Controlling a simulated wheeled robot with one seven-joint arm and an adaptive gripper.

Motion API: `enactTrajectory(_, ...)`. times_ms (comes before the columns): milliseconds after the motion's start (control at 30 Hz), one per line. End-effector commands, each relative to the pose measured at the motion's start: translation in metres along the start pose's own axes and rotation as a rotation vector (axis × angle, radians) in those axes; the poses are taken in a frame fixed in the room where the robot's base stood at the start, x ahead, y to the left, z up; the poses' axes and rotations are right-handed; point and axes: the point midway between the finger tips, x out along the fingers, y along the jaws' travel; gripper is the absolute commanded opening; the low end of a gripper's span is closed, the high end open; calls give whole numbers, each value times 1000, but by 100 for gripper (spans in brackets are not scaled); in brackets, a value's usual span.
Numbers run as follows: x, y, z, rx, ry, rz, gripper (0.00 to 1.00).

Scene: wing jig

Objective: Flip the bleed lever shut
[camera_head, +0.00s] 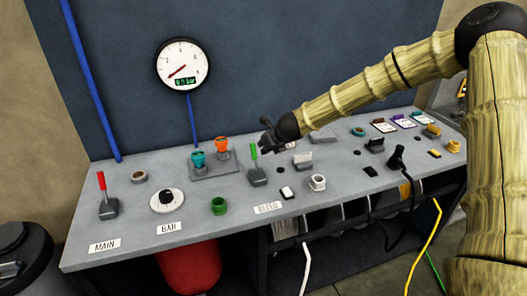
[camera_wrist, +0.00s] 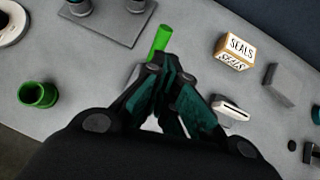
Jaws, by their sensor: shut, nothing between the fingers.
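The bleed lever (camera_head: 255,164) has a green handle and a dark base on the grey bench top. It stands roughly upright in the head view, behind the BLEED label (camera_head: 268,208). My gripper (camera_head: 268,136) is shut and empty, above the bench just to the right of the lever's top. In the wrist view the green handle (camera_wrist: 161,38) shows just beyond the fingertips of my gripper (camera_wrist: 168,66). The lever's base is mostly hidden there behind the fingers. I cannot tell whether the fingers touch the handle.
A red-handled lever (camera_head: 104,195) stands by the MAIN label. Teal and orange fittings sit on a plate (camera_head: 217,168) left of the bleed lever. A SEALS box (camera_wrist: 234,52) and a white switch (camera_wrist: 230,110) lie to its right. A round gauge (camera_head: 183,65) hangs behind.

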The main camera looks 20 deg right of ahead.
Motion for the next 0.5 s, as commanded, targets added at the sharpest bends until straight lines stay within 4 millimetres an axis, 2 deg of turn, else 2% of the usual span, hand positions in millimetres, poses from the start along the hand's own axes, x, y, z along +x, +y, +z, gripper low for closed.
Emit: enactTrajectory(500,-47,-4,25,-1,-1,-1,0)
